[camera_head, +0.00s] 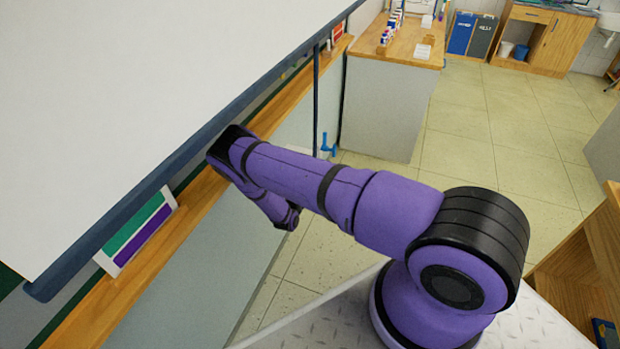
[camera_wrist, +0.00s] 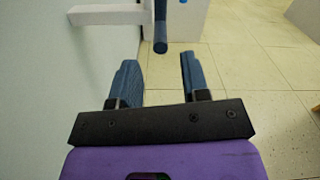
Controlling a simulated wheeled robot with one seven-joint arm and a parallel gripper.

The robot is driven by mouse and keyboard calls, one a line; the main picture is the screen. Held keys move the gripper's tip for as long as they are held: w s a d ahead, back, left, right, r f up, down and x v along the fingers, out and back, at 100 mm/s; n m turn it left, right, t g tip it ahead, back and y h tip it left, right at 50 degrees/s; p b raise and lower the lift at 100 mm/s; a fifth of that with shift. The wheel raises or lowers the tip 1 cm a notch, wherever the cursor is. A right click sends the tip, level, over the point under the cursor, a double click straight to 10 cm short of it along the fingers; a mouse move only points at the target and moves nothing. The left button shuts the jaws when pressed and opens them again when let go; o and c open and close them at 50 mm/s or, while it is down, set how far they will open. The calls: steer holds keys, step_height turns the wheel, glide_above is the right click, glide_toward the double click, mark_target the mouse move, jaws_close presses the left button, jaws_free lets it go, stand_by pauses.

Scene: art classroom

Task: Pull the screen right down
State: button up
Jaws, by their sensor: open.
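The white screen (camera_head: 150,90) fills the upper left of the head view, with a dark blue bar (camera_head: 120,212) along its lower edge. A thin dark blue rod (camera_head: 317,95) hangs from near the bar's far end. Its lower end also shows in the wrist view (camera_wrist: 160,28). My gripper (camera_wrist: 158,62) is open and empty, with its two blue fingers apart. The rod's end is beyond the fingertips, roughly in line with the gap; I cannot tell the exact distance. The fingers are hidden in the head view.
A wooden ledge (camera_head: 190,210) runs along the wall below the screen, with a coloured card (camera_head: 138,238) on it. A white bar (camera_wrist: 108,14) juts out left of the rod. A wooden-topped counter (camera_head: 385,105) stands beyond. Tiled floor (camera_head: 470,150) is open to the right.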

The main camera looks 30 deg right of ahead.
steer(key=shift+v, duration=1.9)
steer(key=shift+d, duration=0.1)
